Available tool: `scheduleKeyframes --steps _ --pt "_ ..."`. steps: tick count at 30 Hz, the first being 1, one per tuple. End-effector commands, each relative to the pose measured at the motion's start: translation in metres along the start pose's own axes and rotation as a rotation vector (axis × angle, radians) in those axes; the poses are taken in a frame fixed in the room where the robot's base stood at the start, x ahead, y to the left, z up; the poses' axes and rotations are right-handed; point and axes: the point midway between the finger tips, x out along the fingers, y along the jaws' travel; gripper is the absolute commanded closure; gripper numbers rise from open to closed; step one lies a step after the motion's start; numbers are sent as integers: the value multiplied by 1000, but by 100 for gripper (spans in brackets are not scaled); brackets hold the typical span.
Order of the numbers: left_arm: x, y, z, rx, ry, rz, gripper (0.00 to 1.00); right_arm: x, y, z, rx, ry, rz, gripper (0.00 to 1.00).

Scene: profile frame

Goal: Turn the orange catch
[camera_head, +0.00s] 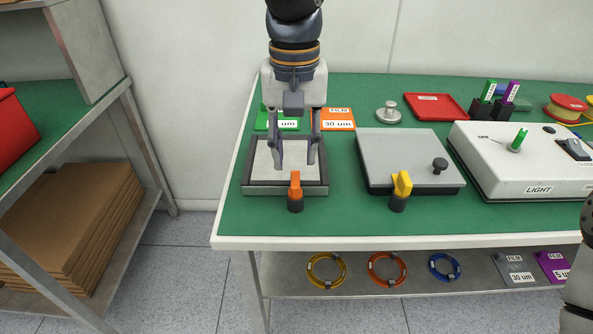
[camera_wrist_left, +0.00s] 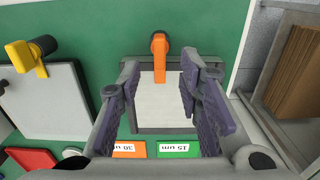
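The orange catch (camera_head: 295,187) stands on a dark round base at the front edge of a grey frame (camera_head: 250,188) with a pale plate inside. It also shows at the top of the left wrist view (camera_wrist_left: 159,54), its handle lying toward the pale plate. My left gripper (camera_head: 296,157) hangs over the frame, behind the catch in the head view. Its two fingers are apart with nothing between them, and it appears clear of the catch. My right gripper is out of view.
A grey lidded box (camera_head: 400,150) with a yellow catch (camera_head: 401,188) stands to the right. Beyond it is a white light box (camera_head: 510,180). Green and orange film labels (camera_head: 338,117) lie behind the frame. The green table top (camera_head: 345,220) is clear in front.

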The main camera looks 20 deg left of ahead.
Motion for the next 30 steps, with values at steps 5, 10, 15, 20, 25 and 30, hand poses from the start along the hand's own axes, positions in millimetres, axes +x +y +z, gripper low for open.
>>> scheduleKeyframes --steps 5,10,15,20,25,30 --pt "42 0 0 0 -3 -2 68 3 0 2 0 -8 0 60" --pt "59 0 0 0 -1 -1 68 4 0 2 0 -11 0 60" --pt "61 0 0 0 1 0 68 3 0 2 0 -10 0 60" --pt "61 0 0 0 1 0 81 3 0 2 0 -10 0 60" --pt "61 0 0 0 1 0 100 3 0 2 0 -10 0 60" --pt "60 0 0 3 1 0 100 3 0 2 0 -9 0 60"
